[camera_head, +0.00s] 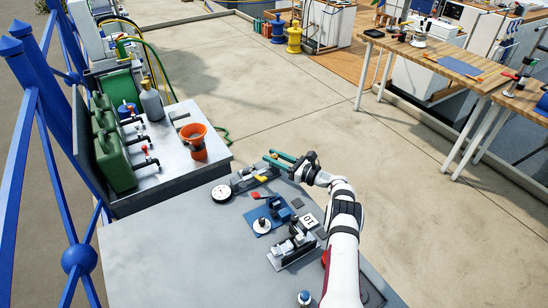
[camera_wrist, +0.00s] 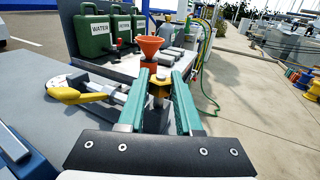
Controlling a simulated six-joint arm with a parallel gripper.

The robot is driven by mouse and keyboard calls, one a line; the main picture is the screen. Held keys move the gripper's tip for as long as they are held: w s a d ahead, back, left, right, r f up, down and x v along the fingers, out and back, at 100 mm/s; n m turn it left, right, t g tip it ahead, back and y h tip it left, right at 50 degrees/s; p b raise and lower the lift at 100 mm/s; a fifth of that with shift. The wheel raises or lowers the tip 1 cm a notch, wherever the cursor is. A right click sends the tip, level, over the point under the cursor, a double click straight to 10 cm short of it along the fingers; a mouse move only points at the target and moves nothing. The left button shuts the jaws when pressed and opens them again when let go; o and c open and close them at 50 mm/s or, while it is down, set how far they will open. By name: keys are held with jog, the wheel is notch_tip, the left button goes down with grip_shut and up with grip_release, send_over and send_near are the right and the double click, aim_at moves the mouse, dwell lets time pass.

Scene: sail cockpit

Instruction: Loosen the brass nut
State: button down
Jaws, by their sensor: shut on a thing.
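The brass nut (camera_wrist: 159,90) shows in the wrist view between the two teal fingers of my gripper (camera_wrist: 160,77). The fingers are shut on it, one on each side. The nut seems to sit at the end of a grey metal fitting with a yellow lever (camera_wrist: 78,95), which lies to the left of the fingers. In the head view my gripper (camera_head: 278,159) reaches over the far right edge of the grey bench, beside the same fitting (camera_head: 252,181). The nut itself cannot be made out there.
The grey bench (camera_head: 165,245) also holds a round dial (camera_head: 221,193), a blue fixture (camera_head: 260,218) and a small vice-like device (camera_head: 291,247). Open floor lies to the right.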

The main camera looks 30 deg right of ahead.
jog(key=c, duration=0.6)
grip_release()
jog(key=v, duration=1.6)
